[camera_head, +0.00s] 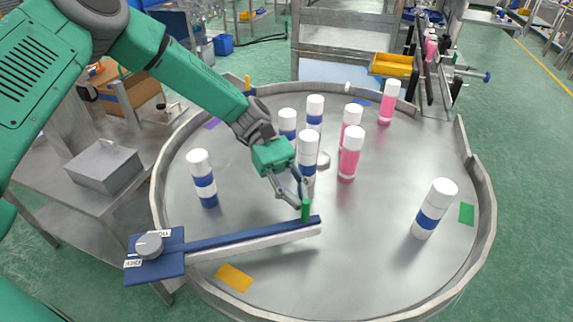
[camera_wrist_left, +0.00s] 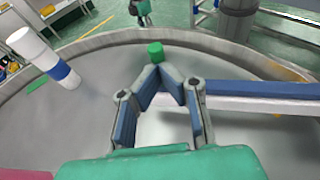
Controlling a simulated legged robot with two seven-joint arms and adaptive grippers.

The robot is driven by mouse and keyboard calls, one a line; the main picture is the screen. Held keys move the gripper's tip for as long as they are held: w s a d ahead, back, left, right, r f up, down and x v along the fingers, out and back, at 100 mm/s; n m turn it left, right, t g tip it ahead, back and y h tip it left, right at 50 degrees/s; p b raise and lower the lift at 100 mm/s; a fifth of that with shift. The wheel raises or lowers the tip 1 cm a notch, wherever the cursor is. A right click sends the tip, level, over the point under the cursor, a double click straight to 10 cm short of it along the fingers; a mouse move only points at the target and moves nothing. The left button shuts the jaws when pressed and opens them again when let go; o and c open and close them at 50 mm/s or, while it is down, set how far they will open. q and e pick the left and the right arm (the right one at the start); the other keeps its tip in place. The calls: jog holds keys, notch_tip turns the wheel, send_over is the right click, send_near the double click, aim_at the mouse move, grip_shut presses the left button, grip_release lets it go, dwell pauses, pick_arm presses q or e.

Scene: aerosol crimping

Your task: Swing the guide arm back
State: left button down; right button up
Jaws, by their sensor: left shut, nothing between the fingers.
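The guide arm (camera_head: 255,238) is a long blue and light grey bar. It reaches from a blue bracket with a grey knob (camera_head: 149,246) at the table's left edge in over the round table. A green upright peg (camera_head: 305,210) stands near its free end. My left gripper (camera_head: 302,199) is shut and empty, with its fingertips right by the peg; I cannot tell if they touch. In the left wrist view the fingers meet just in front of the green peg (camera_wrist_left: 155,52), and the guide arm (camera_wrist_left: 255,93) runs off to the right. My right gripper is not in view.
The round grey table (camera_head: 350,250) has a raised rim. Blue-and-white bottles (camera_head: 205,180) and pink bottles (camera_head: 349,155) stand on it, several close behind my left gripper. One bottle (camera_head: 433,210) stands alone at the right. The front middle is clear. A yellow bin (camera_head: 392,65) is beyond the rim.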

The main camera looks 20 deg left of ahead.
aim_at(304, 202)
pick_arm(q)
jog(key=shift+m+g+y, duration=0.7)
jog(key=shift+m+g, duration=0.2)
jog(key=s+d, duration=0.3)
jog(key=shift+d, duration=0.3)
jog(key=s+d+m+g+y+p, duration=0.2)
jog(key=s+d+m+g+y, duration=0.1)
jog(key=s, duration=0.5)
jog(key=shift+s+d+m+y, duration=0.2)
jog(key=shift+s+m+y, duration=0.1)
jog(key=shift+m+y, duration=0.4)
jog(key=shift+f, duration=0.1)
